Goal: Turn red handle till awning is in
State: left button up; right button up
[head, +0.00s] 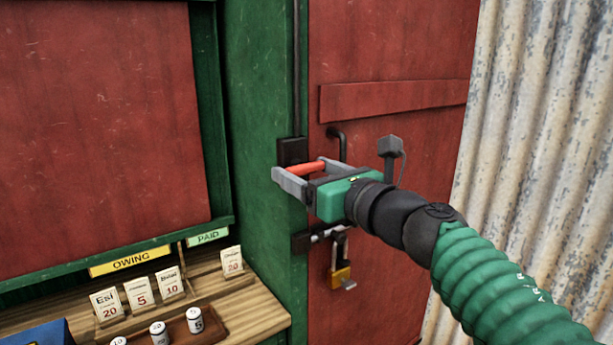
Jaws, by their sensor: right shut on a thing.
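The red handle (305,169) sticks out in front of a dark box (292,151) on the green post beside the door. My right gripper (293,180) is at the handle with its grey fingers shut on it. The gripper's body hides part of the handle's crank. A dark rod (296,70) runs up the post above the box. The awning does not show in this view. My left gripper is not in view.
A red door (388,185) with a black pull handle (338,142), a bolt and a brass padlock (341,277) is close behind my right gripper. A wooden counter (247,300) with price cards and white cylinders stands lower left. Corrugated metal (530,150) is at right.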

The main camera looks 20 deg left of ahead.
jog(key=shift+f, duration=0.2)
dwell(0.3)
jog(key=o, duration=1.4)
jog(key=shift+a+r, duration=0.1)
jog(key=shift+s+d, duration=0.25)
jog(key=shift+d, duration=0.15)
jog(key=b+v, duration=0.1)
jog(key=v, duration=1.5)
jog(key=shift+w, duration=0.1)
